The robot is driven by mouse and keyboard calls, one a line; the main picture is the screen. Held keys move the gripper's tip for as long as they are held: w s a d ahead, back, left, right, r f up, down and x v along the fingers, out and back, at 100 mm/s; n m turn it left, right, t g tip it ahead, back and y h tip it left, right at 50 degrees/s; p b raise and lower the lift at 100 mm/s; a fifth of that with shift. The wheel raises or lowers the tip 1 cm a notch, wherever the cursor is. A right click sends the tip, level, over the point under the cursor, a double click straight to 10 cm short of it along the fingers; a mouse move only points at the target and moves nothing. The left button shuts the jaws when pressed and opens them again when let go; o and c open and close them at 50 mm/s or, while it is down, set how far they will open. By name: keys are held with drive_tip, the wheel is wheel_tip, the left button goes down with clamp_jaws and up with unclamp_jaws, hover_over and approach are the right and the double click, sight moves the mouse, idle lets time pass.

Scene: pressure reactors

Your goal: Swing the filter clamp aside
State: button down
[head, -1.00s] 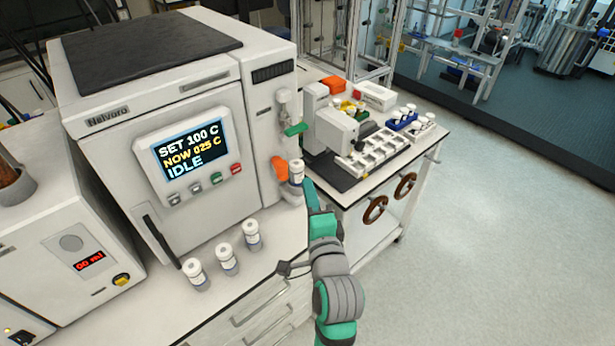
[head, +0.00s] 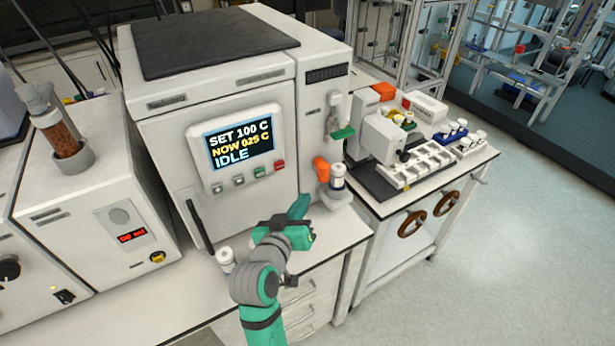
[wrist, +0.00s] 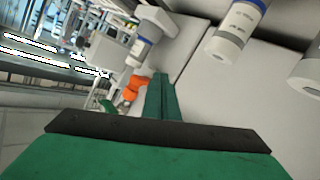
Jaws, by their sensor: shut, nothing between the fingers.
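An orange part (head: 321,169), which looks like the filter clamp, sits low on the front of the white unit's right column, just left of a white-capped vial (head: 338,178) on a small white ledge. In the wrist view the orange part (wrist: 133,86) is just left of the fingertips, with a green part (wrist: 107,106) below and left of it. My gripper (head: 299,206) is shut and empty, in front of the white unit, left of and a little lower than the orange part. Its closed green fingers (wrist: 161,92) also show in the wrist view. They appear apart from the orange part.
A white-capped vial (head: 226,260) stands on the bench left of my arm; my arm hides the area beside it. A green lever (head: 343,133) is above the orange part. A cart (head: 465,165) with a white rack (head: 425,160) stands to the right. Open floor lies beyond.

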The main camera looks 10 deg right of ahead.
drive_tip(key=a+n, duration=0.1)
drive_tip(key=a+r+n+h, duration=0.1)
drive_tip(key=n, duration=0.1)
drive_tip(key=a+n+h, duration=0.1)
drive_tip(key=a, duration=0.1)
drive_tip(key=shift+a+r+n+g, duration=0.1)
drive_tip(key=shift+r+n+g, duration=0.2)
drive_tip(key=shift+n, duration=0.1)
drive_tip(key=s+a+r+n+h, duration=0.3)
drive_tip(key=a+r+n, duration=0.1)
drive_tip(key=a+n, duration=0.15)
approach(320, 171)
drive_tip(key=w+d, duration=0.2)
drive_tip(key=w, duration=0.4)
drive_tip(key=shift+s+d+g, duration=0.2)
drive_tip(key=shift+d+g, duration=0.1)
drive_tip(key=shift+d, duration=0.55)
drive_tip(key=shift+d, duration=0.15)
drive_tip(key=shift+s+d, duration=0.25)
drive_tip(key=shift+d, duration=0.4)
drive_tip(key=shift+a, duration=0.2)
